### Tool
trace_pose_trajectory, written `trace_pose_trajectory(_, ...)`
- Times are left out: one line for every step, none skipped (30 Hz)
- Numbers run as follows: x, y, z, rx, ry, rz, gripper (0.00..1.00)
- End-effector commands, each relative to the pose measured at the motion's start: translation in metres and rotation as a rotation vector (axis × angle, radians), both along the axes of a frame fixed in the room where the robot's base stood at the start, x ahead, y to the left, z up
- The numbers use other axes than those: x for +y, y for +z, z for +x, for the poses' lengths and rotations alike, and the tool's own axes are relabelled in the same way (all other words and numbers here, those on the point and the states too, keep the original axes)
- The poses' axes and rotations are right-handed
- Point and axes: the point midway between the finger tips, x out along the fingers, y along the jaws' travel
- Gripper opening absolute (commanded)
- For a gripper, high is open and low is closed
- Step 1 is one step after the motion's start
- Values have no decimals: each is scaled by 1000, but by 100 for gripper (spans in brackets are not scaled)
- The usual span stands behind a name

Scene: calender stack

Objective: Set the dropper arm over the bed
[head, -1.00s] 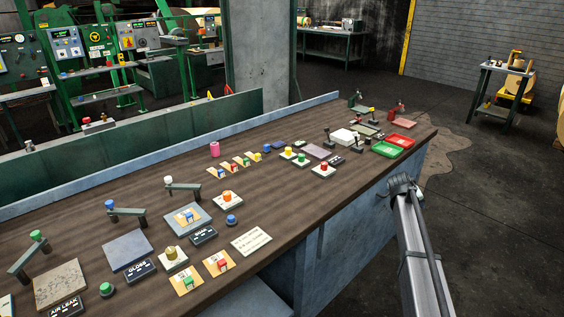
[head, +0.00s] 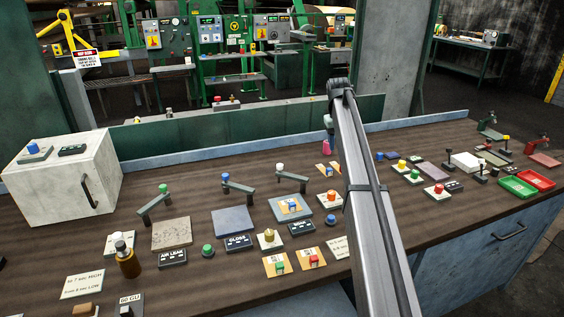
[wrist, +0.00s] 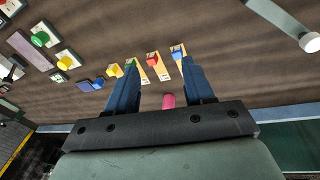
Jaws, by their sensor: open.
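Three similar grey swing arms stand on the bench in the head view. One has a white knob (head: 291,178), one a blue knob (head: 238,187), one a green knob (head: 154,204). The white-knobbed arm stands behind a blue-grey bed (head: 276,207) holding a tan card with a blue piece. The blue-knobbed arm is behind a plain blue-grey pad (head: 235,222), the green-knobbed one behind a speckled slab (head: 171,235). A white-knobbed arm shows at the wrist view's upper right (wrist: 285,18). My gripper (wrist: 159,66) is open and empty above the bench; my arm mostly hides it in the head view.
A pink cylinder (wrist: 168,101) stands on the bench, seen between my fingers. Cards with coloured pieces (wrist: 152,60) lie beyond it. A white box (head: 62,178) stands at left, a brown bottle (head: 128,263) near it. Red and green trays (head: 519,187) lie at right.

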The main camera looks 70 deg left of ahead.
Motion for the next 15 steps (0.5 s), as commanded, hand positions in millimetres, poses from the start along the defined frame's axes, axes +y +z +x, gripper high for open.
trace_pose_trajectory(21, 13, -37, 29, 39, -12, 52)
trace_pose_trajectory(29, 18, -57, 47, 59, -20, 52)
trace_pose_trajectory(38, 25, -81, 68, 84, -33, 52)
trace_pose_trajectory(43, 30, -98, 84, 102, -41, 52)
trace_pose_trajectory(48, 34, -115, 97, 119, -49, 52)
trace_pose_trajectory(54, 40, -133, 114, 139, -59, 52)
trace_pose_trajectory(57, 44, -147, 125, 153, -66, 52)
trace_pose_trajectory(60, 47, -158, 133, 165, -71, 52)
trace_pose_trajectory(63, 52, -171, 144, 178, -79, 52)
trace_pose_trajectory(64, 54, -179, 151, 187, -83, 52)
trace_pose_trajectory(66, 56, -186, 157, 195, -86, 52)
trace_pose_trajectory(67, 58, -193, 162, 202, -91, 52)
trace_pose_trajectory(67, 59, -196, 165, 206, -93, 52)
trace_pose_trajectory(67, 59, -199, 167, 209, -95, 52)
trace_pose_trajectory(67, 58, -201, 170, 212, -97, 52)
